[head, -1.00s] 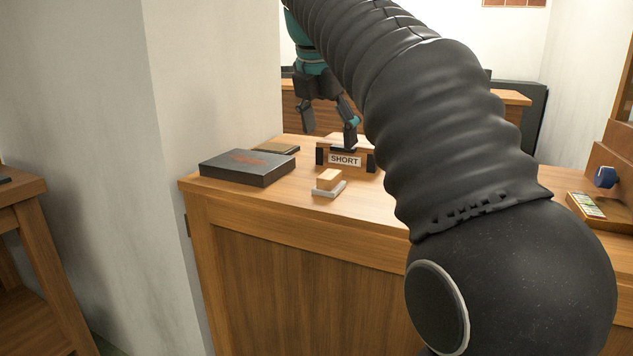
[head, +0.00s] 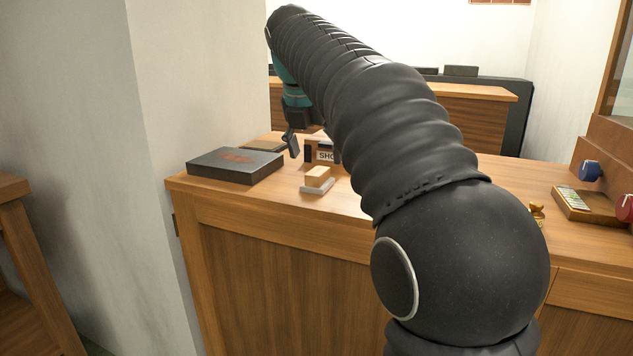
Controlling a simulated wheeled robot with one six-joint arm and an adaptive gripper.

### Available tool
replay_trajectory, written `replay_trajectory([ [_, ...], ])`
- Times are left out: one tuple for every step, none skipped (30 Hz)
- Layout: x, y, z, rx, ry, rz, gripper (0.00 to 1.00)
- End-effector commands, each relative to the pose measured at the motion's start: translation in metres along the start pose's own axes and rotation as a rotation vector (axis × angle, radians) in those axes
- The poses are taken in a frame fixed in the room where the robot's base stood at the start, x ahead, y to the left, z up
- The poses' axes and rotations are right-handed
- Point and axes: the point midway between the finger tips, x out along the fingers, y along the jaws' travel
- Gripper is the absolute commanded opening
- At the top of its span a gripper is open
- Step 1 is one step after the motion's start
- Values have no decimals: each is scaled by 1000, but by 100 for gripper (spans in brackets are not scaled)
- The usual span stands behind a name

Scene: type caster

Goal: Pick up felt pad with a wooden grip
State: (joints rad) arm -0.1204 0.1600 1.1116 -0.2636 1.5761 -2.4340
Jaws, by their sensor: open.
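The felt pad with a wooden grip (head: 318,181) lies on the wooden counter. It has a pale grey flat base and a light wooden block on top. It stands clear, to the right of a dark flat box.
The dark box (head: 236,165) lies at the counter's left end by the wall. A wooden block with a partly hidden label (head: 325,155) stands behind the pad. A tray (head: 585,204), a blue-faced object (head: 590,170) and a small brass object (head: 537,213) are at right.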

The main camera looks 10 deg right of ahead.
Motion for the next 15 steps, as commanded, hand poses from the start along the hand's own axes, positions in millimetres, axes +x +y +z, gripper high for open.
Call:
replay_trajectory([
  [2,0,0,0,0,0,81],
  [4,0,0,0,0,0,81],
  [7,0,-1,0,0,0,81],
  [10,0,-2,0,0,0,81],
  [14,0,-2,0,1,-1,81],
  [20,1,-3,0,1,-1,81],
  [25,1,-4,0,1,-1,81],
  [29,1,-5,0,1,-1,81],
  [35,2,-6,0,1,-1,81],
  [39,2,-5,1,1,-1,81],
  [42,2,-5,1,0,-1,81],
  [46,2,-5,1,1,-1,81],
  [49,2,-5,1,1,-1,81],
  [51,2,-5,1,0,0,81],
  [53,2,-5,1,0,0,81],
])
